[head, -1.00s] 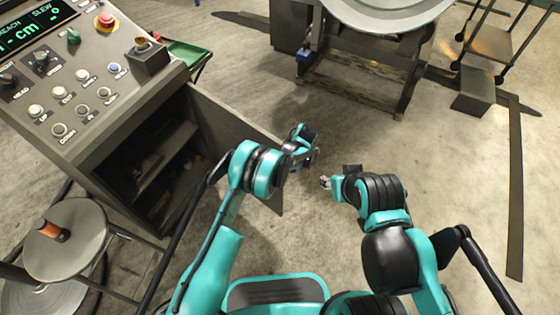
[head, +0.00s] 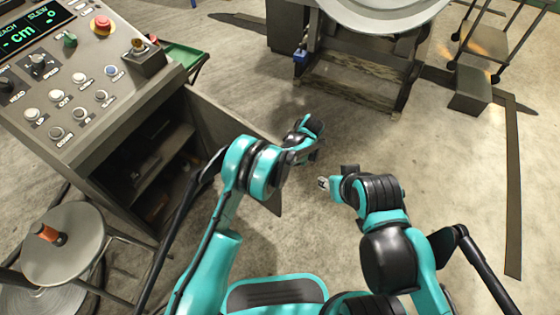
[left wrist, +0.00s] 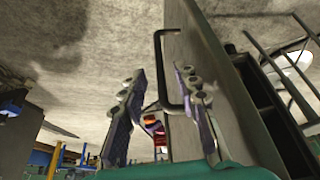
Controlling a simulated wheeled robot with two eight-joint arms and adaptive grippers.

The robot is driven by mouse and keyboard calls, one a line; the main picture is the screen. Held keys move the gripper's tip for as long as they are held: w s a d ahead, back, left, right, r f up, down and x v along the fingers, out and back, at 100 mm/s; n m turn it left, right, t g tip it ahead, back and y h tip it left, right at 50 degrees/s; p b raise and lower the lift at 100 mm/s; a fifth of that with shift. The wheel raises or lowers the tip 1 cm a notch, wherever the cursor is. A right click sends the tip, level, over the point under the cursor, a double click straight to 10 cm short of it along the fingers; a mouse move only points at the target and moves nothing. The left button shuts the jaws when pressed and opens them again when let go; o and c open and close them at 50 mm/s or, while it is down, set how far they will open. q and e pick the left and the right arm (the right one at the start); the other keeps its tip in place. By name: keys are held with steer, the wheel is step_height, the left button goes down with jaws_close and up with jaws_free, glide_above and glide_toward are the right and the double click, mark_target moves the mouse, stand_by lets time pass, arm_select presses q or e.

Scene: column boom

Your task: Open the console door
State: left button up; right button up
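The console (head: 110,130) stands at the left in the head view. Its grey door (head: 225,125) stands swung out, and the dark shelved inside shows. The lower part of the door is behind my left arm. In the left wrist view the door (left wrist: 208,65) has a dark bar handle (left wrist: 160,70). My left gripper (left wrist: 165,110) is open, with its fingers apart on either side of the handle's lower part in the picture; I cannot tell whether they touch it. In the head view my left gripper (head: 306,135) is beside the door's outer edge. My right gripper (head: 323,184) is away from the door, too small to read.
A round stool (head: 75,255) with an orange-brown item (head: 48,234) stands at the lower left. A machine on a wooden base (head: 350,82) stands at the back, with a metal cart (head: 490,45) at the right. The floor between is clear.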

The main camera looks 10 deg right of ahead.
arm_select(q)
steer(key=v, duration=0.5)
steer(key=shift+d+r, duration=0.1)
steer(key=shift+r, duration=0.05)
stand_by(0.3)
